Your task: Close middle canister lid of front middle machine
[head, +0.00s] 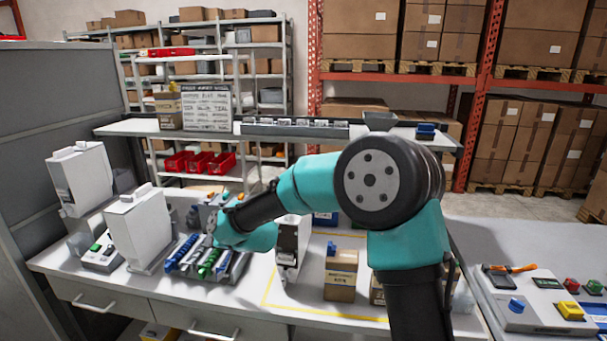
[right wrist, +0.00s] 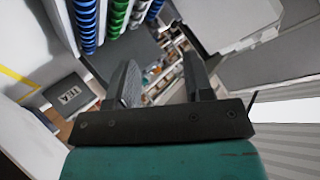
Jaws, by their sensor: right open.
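White dispenser machines stand on the table: one at the back left (head: 80,180), one in front of it (head: 138,232), and a narrow one (head: 291,245) right of my gripper, partly behind my arm. Between them lie spiral rows in blue (head: 180,252) and green (head: 210,262); blue, green (right wrist: 118,18) and white spirals also show in the right wrist view. My right gripper (right wrist: 158,85) is open and empty, its fingers pointing away below the spirals. Its jaws are hard to make out in the head view. I cannot tell which lid is the middle canister's. My left gripper is not in view.
Boxes (head: 341,275) stand inside a yellow line on the table, close to my right arm. A grey panel (head: 55,100) walls off the left side. A raised shelf (head: 230,128) runs behind. A control panel (head: 540,310) sits at the right.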

